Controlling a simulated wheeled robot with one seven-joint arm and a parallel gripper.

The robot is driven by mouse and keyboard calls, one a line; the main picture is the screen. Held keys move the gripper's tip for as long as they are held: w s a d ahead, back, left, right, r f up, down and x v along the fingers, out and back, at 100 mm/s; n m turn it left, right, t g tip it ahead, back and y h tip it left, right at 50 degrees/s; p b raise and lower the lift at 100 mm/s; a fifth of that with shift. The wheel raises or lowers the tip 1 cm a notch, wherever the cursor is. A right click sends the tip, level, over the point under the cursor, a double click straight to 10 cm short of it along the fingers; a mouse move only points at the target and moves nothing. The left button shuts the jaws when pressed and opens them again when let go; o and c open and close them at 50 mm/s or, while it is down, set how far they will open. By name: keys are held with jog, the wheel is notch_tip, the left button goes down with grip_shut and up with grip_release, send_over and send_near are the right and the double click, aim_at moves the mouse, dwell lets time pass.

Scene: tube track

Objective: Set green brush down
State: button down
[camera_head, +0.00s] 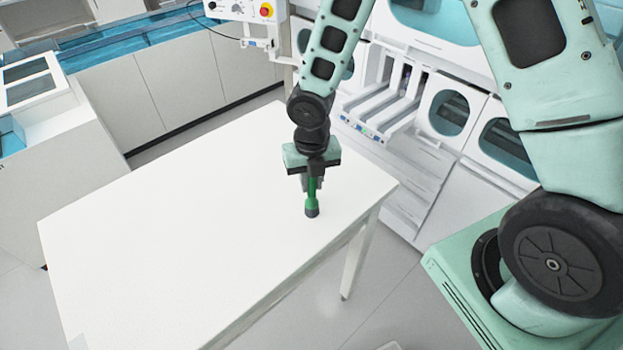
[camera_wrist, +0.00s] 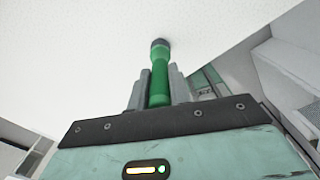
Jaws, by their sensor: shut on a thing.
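The green brush (camera_head: 312,192) is upright, with its dark grey end pointing down at the white table (camera_head: 200,200). My gripper (camera_head: 313,183) is above the table's right part and is shut on the brush's green handle. In the wrist view the brush (camera_wrist: 160,72) stands between the two grey fingers of my gripper (camera_wrist: 158,88), and its dark end is at or very near the white tabletop (camera_wrist: 80,50). I cannot tell for sure whether it touches.
The tabletop is otherwise bare, with wide free room to the left. Its right edge is close to the brush. White machines with round windows (camera_head: 449,112) stand behind and to the right. White cabinets (camera_head: 190,75) line the back left.

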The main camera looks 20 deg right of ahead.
jog(key=shift+f, duration=0.1)
jog(key=c, duration=1.3)
grip_release()
notch_tip(320, 180, up, 11)
jog(key=shift+b, duration=0.35)
jog(key=shift+s+a+r, duration=0.1)
jog(key=shift+r, duration=0.5)
jog(key=s+a+r+m, duration=0.3)
jog(key=s+m, duration=0.7)
jog(key=m, duration=0.3)
jog(key=s+a+r+m, duration=0.3)
jog(key=s+m, duration=0.7)
jog(key=m, duration=0.3)
jog(key=shift+r+m+y, duration=0.25)
jog(key=shift+m+y, duration=0.05)
